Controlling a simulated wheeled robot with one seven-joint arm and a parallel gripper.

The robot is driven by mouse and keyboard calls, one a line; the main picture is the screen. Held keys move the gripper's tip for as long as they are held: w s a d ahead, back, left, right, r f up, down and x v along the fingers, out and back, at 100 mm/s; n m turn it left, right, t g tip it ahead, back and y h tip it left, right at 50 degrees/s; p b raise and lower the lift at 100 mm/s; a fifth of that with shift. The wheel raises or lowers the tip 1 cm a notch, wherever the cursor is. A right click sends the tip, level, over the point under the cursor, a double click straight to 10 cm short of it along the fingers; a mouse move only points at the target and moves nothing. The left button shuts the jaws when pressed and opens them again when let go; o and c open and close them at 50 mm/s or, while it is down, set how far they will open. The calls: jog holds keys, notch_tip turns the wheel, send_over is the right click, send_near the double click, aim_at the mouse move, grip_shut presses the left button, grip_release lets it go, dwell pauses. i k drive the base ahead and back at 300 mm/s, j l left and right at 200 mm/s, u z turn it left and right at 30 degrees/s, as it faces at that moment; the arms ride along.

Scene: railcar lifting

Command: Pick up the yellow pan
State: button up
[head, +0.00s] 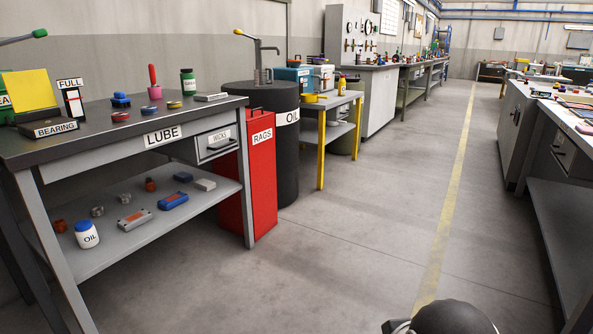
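A small yellow thing (311,98), which may be the yellow pan, sits on the front left of the small grey table with yellow legs. It is too small and far away to tell its shape surely. A larger yellow panel (30,90) stands upright or tilted on the lube bench at the left, behind the BEARING sign. My gripper is not in view. A dark rounded part, probably mine, shows at the bottom edge.
The lube bench (100,165) fills the left, with a red RAGS cabinet (262,185) and black OIL drum (285,165) beyond it. The yellow-legged table (335,112) stands past the drum. A workbench (530,105) lines the right. The aisle between is clear.

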aim_at(306, 98)
jog(key=i+l+z, duration=0.1)
jog(key=i+z, duration=0.2)
jog(key=i, duration=0.3)
jog(key=i+z, duration=0.3)
jog(key=i, duration=0.25)
jog(key=i+u, duration=0.35)
jog(key=i, duration=2.15)
